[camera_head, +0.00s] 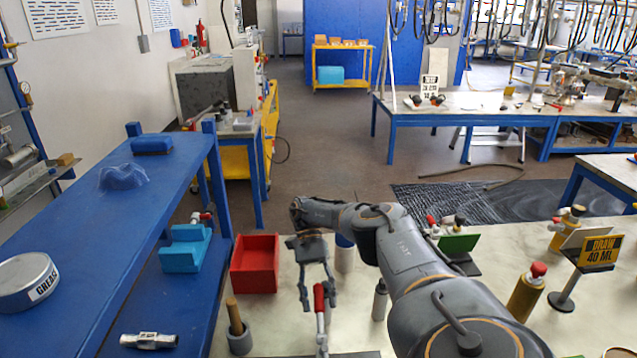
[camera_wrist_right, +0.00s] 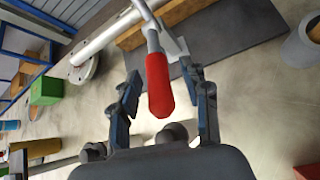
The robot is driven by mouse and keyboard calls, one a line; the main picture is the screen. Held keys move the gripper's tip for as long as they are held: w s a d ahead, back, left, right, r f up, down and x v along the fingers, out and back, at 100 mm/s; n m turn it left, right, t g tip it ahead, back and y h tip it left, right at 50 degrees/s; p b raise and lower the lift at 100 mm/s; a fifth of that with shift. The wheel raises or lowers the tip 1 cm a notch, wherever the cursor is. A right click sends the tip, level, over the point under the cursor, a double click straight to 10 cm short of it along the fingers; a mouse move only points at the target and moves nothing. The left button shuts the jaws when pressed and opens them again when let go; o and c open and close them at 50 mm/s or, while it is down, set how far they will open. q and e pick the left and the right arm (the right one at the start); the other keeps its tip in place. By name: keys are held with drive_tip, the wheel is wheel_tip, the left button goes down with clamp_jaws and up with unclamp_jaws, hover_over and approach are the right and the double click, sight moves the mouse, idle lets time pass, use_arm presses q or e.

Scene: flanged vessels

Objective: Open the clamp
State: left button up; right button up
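The clamp's red handle (camera_head: 319,298) stands at the bottom centre of the head view, with its metal lever below it. In the right wrist view the red grip (camera_wrist_right: 159,88) points toward me, and its lever runs back to a pale metal bracket (camera_wrist_right: 176,46). My right gripper (camera_head: 317,302) is open, with one finger on each side of the handle. In the right wrist view its fingertips (camera_wrist_right: 162,74) flank the red grip, with visible gaps on both sides. The clamp's lower part is cut off in the head view. My left gripper is not in view.
A red bin (camera_head: 254,266) and a grey mortar with pestle (camera_head: 239,342) stand left of the handle. A grey cylinder (camera_head: 380,302) stands to its right. A pale flanged pipe (camera_wrist_right: 105,38), wooden block (camera_wrist_right: 188,9) and dark mat (camera_wrist_right: 225,32) lie near the clamp.

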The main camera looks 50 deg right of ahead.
sight(319, 294)
drive_tip(key=shift+r, duration=0.1)
wheel_tip(319, 294, up, 10)
drive_tip(key=shift+f, duration=0.1)
idle(0.5)
